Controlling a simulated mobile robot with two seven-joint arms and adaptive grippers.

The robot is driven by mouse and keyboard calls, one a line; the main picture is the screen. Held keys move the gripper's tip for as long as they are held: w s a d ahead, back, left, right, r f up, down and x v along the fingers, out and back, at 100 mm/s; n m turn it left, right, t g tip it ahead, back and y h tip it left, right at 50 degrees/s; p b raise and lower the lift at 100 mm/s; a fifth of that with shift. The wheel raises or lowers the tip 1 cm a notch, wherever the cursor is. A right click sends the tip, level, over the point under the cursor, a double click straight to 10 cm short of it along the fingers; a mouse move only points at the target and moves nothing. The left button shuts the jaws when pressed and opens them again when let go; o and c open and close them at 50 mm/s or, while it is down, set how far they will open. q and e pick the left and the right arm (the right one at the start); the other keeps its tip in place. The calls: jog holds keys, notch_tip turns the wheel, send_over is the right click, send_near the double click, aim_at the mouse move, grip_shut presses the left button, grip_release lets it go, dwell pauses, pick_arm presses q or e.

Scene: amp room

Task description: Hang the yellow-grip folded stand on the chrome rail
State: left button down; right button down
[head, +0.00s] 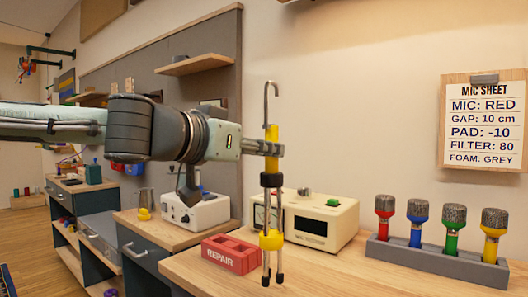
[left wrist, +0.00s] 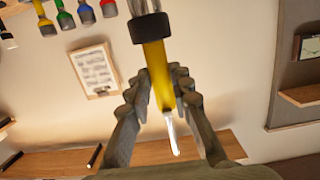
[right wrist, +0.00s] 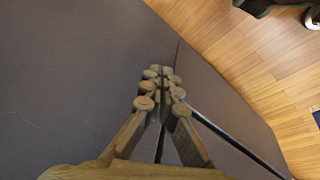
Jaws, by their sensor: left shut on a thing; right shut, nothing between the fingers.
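The folded stand (head: 271,180) hangs upright from my left gripper (head: 272,148), with its hook at the top and dark-tipped legs at the bottom. My left gripper is shut on its yellow grip, above a black collar. In the left wrist view the yellow grip (left wrist: 157,75) passes between the fingers, with the metal hook beyond. The legs show in front of the bench and cream box; I cannot tell whether their tips touch the bench. My right gripper (right wrist: 161,76) is shut and empty. I cannot make out the chrome rail for sure in any view.
On the bench (head: 330,275) stand a red REPAIR block (head: 231,254), a cream meter box (head: 320,220) and a grey rack (head: 435,260) of coloured microphones. A MIC SHEET board (head: 484,120) hangs on the wall. A wooden shelf (left wrist: 190,148) shows in the left wrist view.

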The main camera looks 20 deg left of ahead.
pick_arm(q)
jog(key=shift+r, duration=1.25)
